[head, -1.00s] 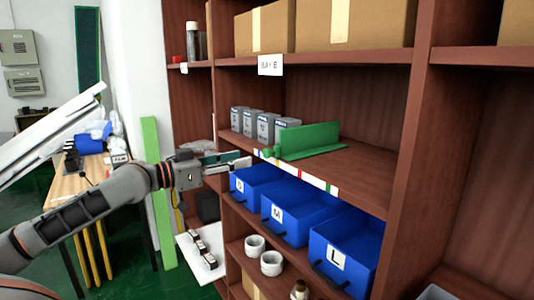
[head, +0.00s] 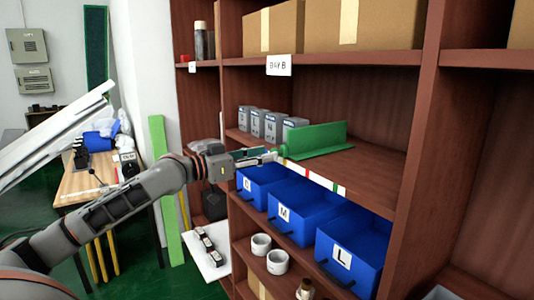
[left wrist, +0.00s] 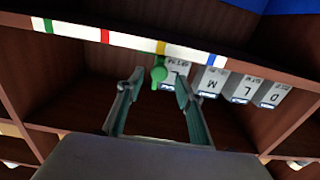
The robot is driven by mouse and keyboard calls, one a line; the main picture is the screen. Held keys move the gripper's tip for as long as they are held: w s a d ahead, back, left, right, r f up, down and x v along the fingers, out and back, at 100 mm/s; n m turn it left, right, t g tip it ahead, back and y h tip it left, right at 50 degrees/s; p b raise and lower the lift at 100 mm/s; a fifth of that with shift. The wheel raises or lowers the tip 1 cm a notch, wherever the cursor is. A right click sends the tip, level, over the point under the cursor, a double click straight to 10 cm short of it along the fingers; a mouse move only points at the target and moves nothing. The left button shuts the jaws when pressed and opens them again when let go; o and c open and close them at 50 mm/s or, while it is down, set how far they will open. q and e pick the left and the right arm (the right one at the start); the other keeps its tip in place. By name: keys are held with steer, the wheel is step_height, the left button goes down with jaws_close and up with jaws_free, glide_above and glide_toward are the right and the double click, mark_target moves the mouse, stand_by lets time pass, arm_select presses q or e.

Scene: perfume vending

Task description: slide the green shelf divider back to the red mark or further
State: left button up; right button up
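The green shelf divider (head: 318,140) stands upright on the middle shelf, right of several grey boxes (head: 271,124). Its front knob shows in the left wrist view (left wrist: 159,73), at the yellow mark on the shelf's edge strip (left wrist: 130,39). The red mark (left wrist: 104,37) is on that strip, on the far side of yellow from the blue mark; it also shows in the head view (head: 308,172). My left gripper (head: 272,155) is at the shelf front by the knob. In the wrist view its fingers (left wrist: 160,88) are apart, with the knob just beyond and between their tips. My right gripper is out of view.
Blue bins (head: 305,218) sit directly under the shelf edge. Cardboard boxes (head: 360,25) fill the shelf above. The middle shelf is bare to the right of the divider. A brown upright post (head: 418,150) bounds the bay on the right.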

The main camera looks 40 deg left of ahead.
arm_select(q)
steer(key=shift+x, duration=0.85)
steer(key=shift+d, duration=0.1)
jaws_close()
